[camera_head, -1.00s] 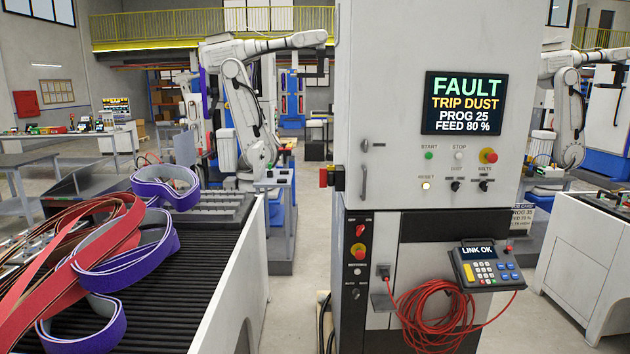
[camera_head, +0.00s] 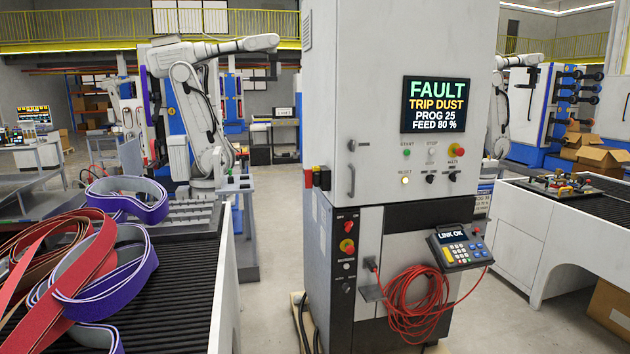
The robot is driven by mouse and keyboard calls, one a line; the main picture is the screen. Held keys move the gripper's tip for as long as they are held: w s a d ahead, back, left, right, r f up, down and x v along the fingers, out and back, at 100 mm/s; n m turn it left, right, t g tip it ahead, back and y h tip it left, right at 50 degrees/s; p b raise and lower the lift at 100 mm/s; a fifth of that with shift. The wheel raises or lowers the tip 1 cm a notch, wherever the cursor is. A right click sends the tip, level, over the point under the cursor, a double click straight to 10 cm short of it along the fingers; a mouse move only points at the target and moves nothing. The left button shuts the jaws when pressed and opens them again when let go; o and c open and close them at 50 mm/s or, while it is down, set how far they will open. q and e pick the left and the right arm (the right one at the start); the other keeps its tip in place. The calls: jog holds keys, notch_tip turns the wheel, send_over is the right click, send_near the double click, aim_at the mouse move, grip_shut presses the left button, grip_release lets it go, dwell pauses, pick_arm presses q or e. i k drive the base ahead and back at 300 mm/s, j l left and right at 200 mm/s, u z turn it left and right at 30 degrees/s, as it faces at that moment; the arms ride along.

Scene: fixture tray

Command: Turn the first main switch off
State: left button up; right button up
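A white machine cabinet (camera_head: 330,108) stands in the middle of the head view. A narrow dark panel (camera_head: 345,310) runs down the lower left of its front. A red knob (camera_head: 349,227), which looks like the main switch, sits near the panel's top; its exact setting is too small to read. Below it is a red knob on a yellow plate (camera_head: 347,246), then a small white button (camera_head: 346,266) and a dark selector (camera_head: 346,288). The cabinet's screen (camera_head: 433,104) reads FAULT, TRIP DUST, PROG 25, FEED 80 %. Neither of my grippers is in view.
A black roller conveyor (camera_head: 178,305) with red and purple belts (camera_head: 125,198) fills the left. A red hose (camera_head: 415,310) hangs coiled below a keypad showing LINK OK (camera_head: 459,247). Another conveyor (camera_head: 590,210) stands right.

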aim_at(312, 178)
jog(key=j, duration=0.3)
jog(key=i+l+u, duration=0.1)
jog(key=i, duration=0.35)
jog(key=i+l, duration=0.35)
jog(key=i, duration=0.15)
jog(key=j+u, duration=0.05)
